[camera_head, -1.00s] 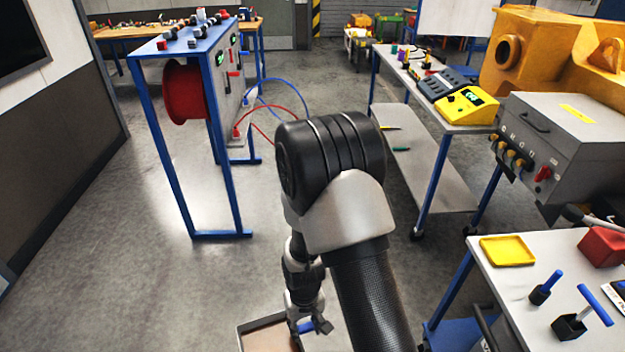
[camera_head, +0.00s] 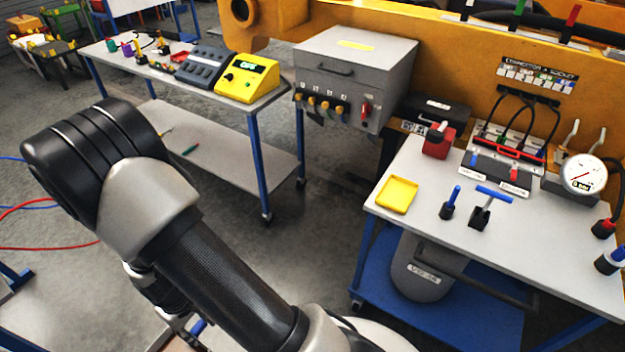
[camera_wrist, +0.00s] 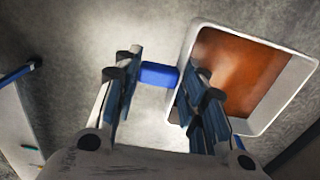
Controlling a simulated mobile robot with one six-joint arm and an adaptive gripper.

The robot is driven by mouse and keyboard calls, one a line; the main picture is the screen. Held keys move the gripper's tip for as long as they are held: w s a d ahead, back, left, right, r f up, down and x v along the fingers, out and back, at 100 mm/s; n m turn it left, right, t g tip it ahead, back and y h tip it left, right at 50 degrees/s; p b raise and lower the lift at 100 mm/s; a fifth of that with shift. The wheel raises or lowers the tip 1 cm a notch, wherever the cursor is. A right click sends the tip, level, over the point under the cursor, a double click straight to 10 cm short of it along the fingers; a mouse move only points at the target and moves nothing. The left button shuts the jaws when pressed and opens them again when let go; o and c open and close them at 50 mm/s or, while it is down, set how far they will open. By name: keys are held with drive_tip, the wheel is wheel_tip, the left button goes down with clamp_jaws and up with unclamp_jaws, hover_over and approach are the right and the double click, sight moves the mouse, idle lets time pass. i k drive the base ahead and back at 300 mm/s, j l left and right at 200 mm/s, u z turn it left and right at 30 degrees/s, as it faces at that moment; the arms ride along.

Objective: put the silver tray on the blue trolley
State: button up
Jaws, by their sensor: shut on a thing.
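The silver tray (camera_wrist: 288,95) has a pale rim, a brown-orange inside and blue grips at its sides. In the wrist view it hangs right of my fingers, over grey floor. My gripper (camera_wrist: 160,88) has one blue grip (camera_wrist: 158,75) of the tray between its fingers and is shut on it. In the head view my gripper (camera_head: 188,328) is low at the bottom left, mostly behind my arm, and only a sliver of the tray shows. The blue trolley (camera_head: 375,308) appears to be the one at right, with blue frame and lower shelf, grey top and dark push bar.
A yellow dish (camera_head: 397,194), blue-handled tools (camera_head: 483,210), a red block (camera_head: 438,141) and a gauge (camera_head: 583,175) stand on the trolley top. A grey cylinder (camera_head: 420,268) is on its lower shelf. Another wheeled table (camera_head: 225,155) stands at left. A grey box (camera_head: 355,70) stands behind.

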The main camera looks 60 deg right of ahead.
sight(543, 257)
drive_tip(key=z, duration=2.05)
